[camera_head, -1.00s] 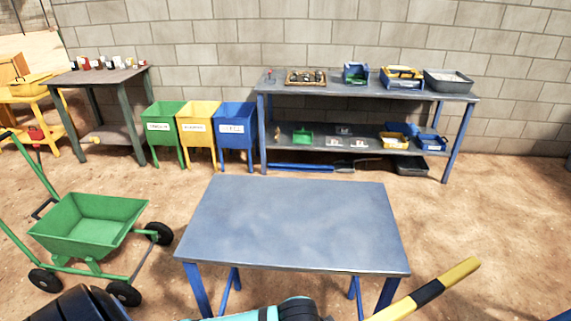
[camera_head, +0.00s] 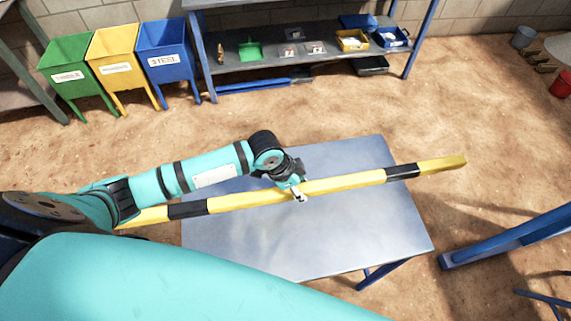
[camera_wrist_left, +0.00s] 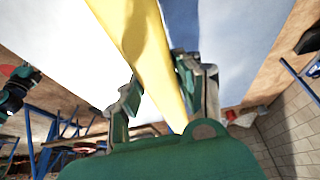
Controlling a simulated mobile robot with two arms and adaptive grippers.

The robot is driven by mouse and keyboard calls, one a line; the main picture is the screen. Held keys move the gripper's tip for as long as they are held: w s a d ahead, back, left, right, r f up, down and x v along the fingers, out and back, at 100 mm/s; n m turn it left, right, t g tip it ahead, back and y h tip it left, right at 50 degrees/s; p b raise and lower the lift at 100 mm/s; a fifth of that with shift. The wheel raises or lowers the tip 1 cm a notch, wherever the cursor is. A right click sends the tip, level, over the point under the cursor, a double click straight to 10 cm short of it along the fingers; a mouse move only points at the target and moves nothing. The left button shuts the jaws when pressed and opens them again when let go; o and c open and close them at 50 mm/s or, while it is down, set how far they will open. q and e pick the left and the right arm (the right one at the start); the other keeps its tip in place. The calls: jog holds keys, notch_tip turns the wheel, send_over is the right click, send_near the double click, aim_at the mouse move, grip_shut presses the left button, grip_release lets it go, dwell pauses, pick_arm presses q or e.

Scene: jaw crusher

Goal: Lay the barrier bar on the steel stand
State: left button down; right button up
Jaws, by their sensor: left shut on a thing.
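The barrier bar (camera_head: 345,184) is long and yellow with black bands. It lies across the head view above the steel stand (camera_head: 325,235), a table with a grey top and blue legs. Both ends of the bar reach past the top's sides, and the right end is the farther from me. My left gripper (camera_head: 298,192) is shut on the bar near its middle. In the left wrist view the bar (camera_wrist_left: 138,40) runs between the fingers (camera_wrist_left: 160,97). I cannot tell whether the bar touches the top. My right gripper is not in view.
Green, yellow and blue bins (camera_head: 165,50) stand at the back left. A blue-legged shelf (camera_head: 270,65) with trays stands at the back. A blue beam (camera_head: 505,236) is at the right. The visible part of the stand's top is otherwise bare.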

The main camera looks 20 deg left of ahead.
aim_at(303, 205)
pick_arm(q)
jog(key=shift+s+d+r, duration=0.15)
jog(key=shift+d+r, duration=0.15)
jog(key=shift+d, duration=0.05)
jog(key=shift+a+p, duration=0.15)
jog(key=shift+p, duration=0.3)
notch_tip(303, 205, down, 2)
jog(key=shift+b, duration=0.65)
jog(key=shift+f, duration=0.35)
jog(key=shift+f+b, duration=0.4)
notch_tip(303, 205, down, 2)
jog(key=shift+f+b, duration=0.1)
jog(key=shift+b, duration=0.45)
jog(key=shift+f, duration=0.45)
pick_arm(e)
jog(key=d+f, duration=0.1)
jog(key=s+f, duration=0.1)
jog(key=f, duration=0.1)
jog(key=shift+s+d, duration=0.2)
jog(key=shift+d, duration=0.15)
pick_arm(q)
jog(key=shift+s+f, duration=0.1)
jog(key=shift+f, duration=0.25)
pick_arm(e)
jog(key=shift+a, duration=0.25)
